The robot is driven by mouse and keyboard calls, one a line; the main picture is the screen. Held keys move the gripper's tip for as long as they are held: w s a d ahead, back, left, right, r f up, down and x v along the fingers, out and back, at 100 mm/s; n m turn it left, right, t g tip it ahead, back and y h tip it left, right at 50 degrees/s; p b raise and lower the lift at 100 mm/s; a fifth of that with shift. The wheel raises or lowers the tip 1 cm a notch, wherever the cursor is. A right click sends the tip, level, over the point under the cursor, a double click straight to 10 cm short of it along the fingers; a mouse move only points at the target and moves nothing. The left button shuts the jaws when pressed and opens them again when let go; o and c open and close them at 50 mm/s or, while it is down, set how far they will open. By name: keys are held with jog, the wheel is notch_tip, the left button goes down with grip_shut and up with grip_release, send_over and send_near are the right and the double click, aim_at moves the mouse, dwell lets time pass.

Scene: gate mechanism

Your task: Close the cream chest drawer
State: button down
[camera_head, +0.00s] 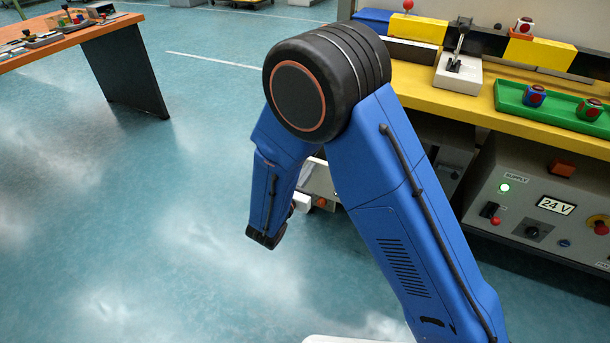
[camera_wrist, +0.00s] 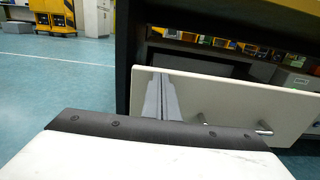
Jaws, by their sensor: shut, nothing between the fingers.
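The cream chest drawer (camera_wrist: 225,95) shows in the wrist view as a pale front panel with a bar handle (camera_wrist: 264,128). It stands out from the dark cabinet, so the drawer is open, with a dark interior behind the panel. My gripper (camera_wrist: 162,78) is shut and empty, its grey fingers in front of the panel's left part, left of the handle. I cannot tell whether they touch the panel. In the head view my blue arm hides most of the drawer and the gripper; only a small pale part (camera_head: 318,178) shows beside the arm.
A yellow bench (camera_head: 470,105) with a lever, a green tray (camera_head: 550,110) and blocks stands at the right. Below it is a grey supply box (camera_head: 520,200). An orange-topped table (camera_head: 70,38) stands at the far left. The floor at left is clear.

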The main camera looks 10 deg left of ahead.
jog(key=shift+w, duration=0.1)
dwell(0.3)
jog(key=x, duration=2.5)
jog(key=shift+w, duration=0.3)
jog(key=shift+d+r, duration=0.1)
jog(key=shift+d, duration=0.05)
